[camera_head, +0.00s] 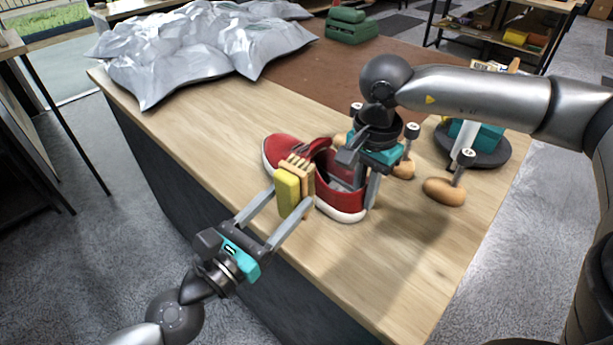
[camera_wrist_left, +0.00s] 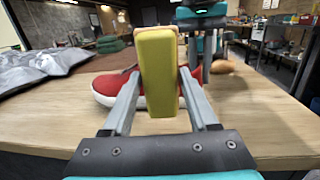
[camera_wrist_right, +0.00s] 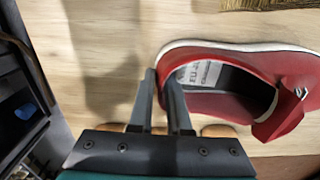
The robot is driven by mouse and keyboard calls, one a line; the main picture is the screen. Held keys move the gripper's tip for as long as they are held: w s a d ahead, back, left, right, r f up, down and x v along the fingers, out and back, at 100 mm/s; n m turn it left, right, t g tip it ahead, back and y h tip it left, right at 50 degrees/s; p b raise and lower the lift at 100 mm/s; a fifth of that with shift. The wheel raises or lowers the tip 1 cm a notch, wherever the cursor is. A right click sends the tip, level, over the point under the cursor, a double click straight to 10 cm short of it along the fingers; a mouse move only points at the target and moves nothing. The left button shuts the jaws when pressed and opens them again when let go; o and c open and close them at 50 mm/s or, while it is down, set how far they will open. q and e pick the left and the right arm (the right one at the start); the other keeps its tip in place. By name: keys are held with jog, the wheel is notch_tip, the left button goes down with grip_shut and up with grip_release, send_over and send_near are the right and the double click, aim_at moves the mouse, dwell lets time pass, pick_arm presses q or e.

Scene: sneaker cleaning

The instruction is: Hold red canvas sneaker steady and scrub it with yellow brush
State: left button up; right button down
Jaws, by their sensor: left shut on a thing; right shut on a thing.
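The red canvas sneaker (camera_head: 342,202) stands on the wooden table, white sole down, toe pointing to the back left. My right gripper (camera_head: 358,178) comes down from above at its heel end and is shut on the heel wall, as the right wrist view (camera_wrist_right: 158,80) shows. The yellow brush (camera_head: 287,192) is in my left gripper (camera_head: 290,197), shut on it from the front left. The brush's tan, slatted side faces the sneaker's near side. It hides part of the sneaker in the left wrist view (camera_wrist_left: 157,72); whether they touch is unclear.
Tan rounded pieces (camera_head: 444,191) with grey posts lie right of the sneaker. A dark round dish (camera_head: 495,156) with a teal item stands behind them. Crumpled silver bags (camera_head: 190,50) and green stacked cases (camera_head: 350,27) are at the back. The table's front is clear.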

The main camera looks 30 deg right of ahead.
pick_arm(q)
jog(key=shift+s+a, duration=0.1)
jog(key=shift+a, duration=0.2)
jog(key=shift+r, duration=0.1)
jog(key=shift+w+a+r, duration=0.25)
jog(key=shift+w+a, duration=0.35)
jog(key=shift+a, duration=0.35)
jog(key=shift+w+a+r, duration=0.2)
jog(key=shift+w+a, duration=0.35)
jog(key=shift+a, duration=0.35)
pick_arm(e)
jog(key=c, duration=0.8)
grip_release()
jog(key=shift+r, duration=0.1)
notch_tip(320, 180, up, 12)
jog(key=shift+f, duration=0.1)
